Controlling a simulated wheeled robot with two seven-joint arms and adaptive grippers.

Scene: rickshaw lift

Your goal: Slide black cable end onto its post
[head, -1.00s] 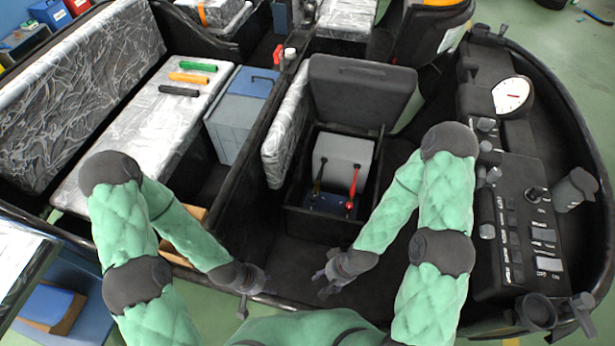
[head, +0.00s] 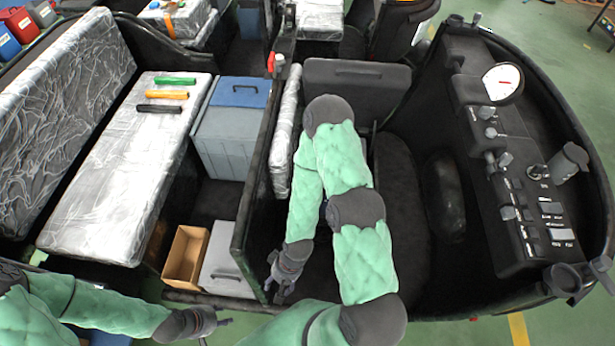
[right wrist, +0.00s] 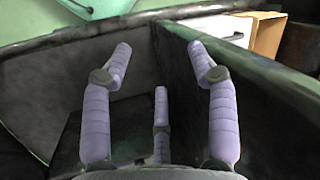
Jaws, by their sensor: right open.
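The black cable, its post and the battery cannot be seen now. My right arm covers the compartment below the raised black seat lid (head: 357,82) in the head view. My right gripper (head: 279,290) hangs low beside the black partition, left of that seat. The right wrist view shows the right gripper (right wrist: 160,50) with its fingers spread wide and nothing between them. My left gripper (head: 215,322) is low at the left, outside the vehicle's near edge. It is too small to tell whether its fingers are open.
A black partition (head: 257,180) divides the footwell from the bench (head: 110,190), which bears green, orange and black grips. A cardboard box (head: 186,258) and a white case (head: 226,262) stand on the floor left of the partition. The control console (head: 515,190) is at the right.

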